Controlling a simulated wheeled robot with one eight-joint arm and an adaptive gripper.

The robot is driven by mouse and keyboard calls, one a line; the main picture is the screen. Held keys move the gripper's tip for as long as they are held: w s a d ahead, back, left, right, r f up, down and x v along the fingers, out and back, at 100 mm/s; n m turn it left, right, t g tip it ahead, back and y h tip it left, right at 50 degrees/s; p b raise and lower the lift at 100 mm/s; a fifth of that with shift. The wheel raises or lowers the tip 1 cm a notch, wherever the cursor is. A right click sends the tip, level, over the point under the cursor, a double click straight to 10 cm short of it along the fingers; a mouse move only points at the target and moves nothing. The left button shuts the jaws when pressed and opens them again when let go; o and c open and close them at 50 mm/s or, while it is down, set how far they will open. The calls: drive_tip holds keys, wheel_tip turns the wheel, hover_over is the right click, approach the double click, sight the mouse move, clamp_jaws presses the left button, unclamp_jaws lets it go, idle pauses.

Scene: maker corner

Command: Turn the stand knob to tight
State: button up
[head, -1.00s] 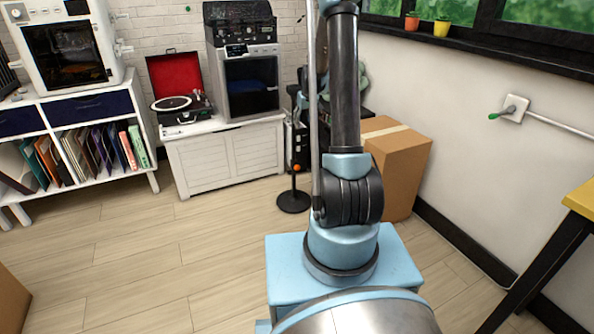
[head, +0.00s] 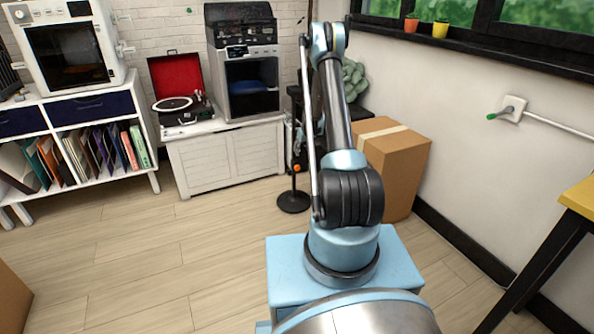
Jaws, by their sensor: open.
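The stand shows in the head view as a round black base (head: 293,201) on the floor, with a thin upright pole. A small orange knob (head: 297,168) sits on the pole, low above the base. Its turn position is too small to tell. The upper part of the stand is hard to separate from the dark things and my arm around it. My arm rises just right of the stand and bends at its top joint. My gripper cannot be made out in this view.
A cardboard box (head: 398,165) stands behind my arm on the right, by the wall. A white cabinet (head: 226,160) with a record player (head: 180,108) stands left of the stand. A yellow-topped table (head: 580,197) is at the right edge. The wooden floor (head: 150,250) in front is clear.

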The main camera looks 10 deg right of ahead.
sight(298, 167)
drive_tip(key=x, duration=1.7)
drive_tip(key=shift+a+f, duration=0.1)
drive_tip(key=shift+f, duration=0.05)
drive_tip(key=c, duration=1.1)
